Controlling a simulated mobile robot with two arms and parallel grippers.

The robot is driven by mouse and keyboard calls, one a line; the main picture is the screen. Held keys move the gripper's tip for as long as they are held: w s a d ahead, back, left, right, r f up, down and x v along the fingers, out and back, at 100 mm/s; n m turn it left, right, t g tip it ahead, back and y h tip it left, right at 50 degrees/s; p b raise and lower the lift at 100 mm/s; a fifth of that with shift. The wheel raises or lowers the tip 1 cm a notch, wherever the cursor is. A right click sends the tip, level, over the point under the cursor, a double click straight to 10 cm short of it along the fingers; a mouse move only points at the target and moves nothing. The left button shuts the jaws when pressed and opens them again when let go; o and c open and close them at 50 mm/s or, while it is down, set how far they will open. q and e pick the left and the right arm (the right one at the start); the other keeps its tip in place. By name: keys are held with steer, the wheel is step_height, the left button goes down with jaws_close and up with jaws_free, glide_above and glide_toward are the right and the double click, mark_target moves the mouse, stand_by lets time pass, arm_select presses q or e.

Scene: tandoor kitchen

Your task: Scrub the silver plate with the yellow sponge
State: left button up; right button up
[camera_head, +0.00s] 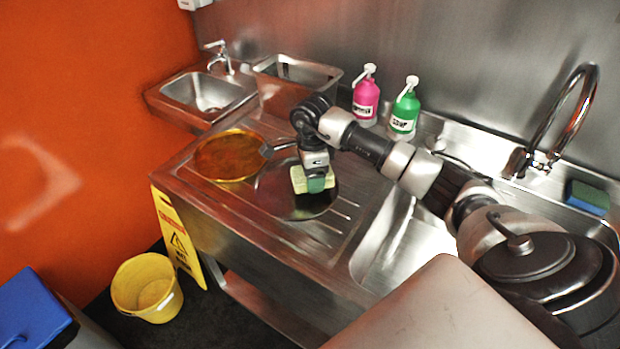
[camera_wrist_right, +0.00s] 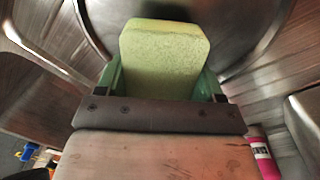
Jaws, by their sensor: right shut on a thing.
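The yellow sponge (camera_head: 313,180) is held in my right gripper (camera_head: 315,183) over the silver plate (camera_head: 285,205). The right wrist view shows the pale yellow sponge (camera_wrist_right: 165,62) between the green fingers of the right gripper (camera_wrist_right: 165,85). The silver plate (camera_wrist_right: 105,15) shows behind the sponge there, as a round shiny rim. The plate lies on the ribbed drainboard (camera_head: 240,213). The sponge is at or just above the plate's surface; I cannot tell whether they touch. My left gripper is not in view.
A round amber pan (camera_head: 229,158) is left of the plate, its handle toward it. A pink bottle (camera_head: 366,98) and a green soap bottle (camera_head: 404,112) stand behind. The sink basin (camera_head: 400,245) and tap (camera_head: 560,110) are right. A yellow bucket (camera_head: 147,287) is on the floor.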

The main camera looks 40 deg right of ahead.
step_height(320, 180, up, 3)
steer(key=shift+f+p, duration=0.15)
steer(key=shift+p, duration=0.55)
steer(key=shift+r+p, duration=0.4)
steer(key=shift+r, duration=0.7)
steer(key=shift+r+p, duration=0.2)
steer(key=shift+p, duration=0.1)
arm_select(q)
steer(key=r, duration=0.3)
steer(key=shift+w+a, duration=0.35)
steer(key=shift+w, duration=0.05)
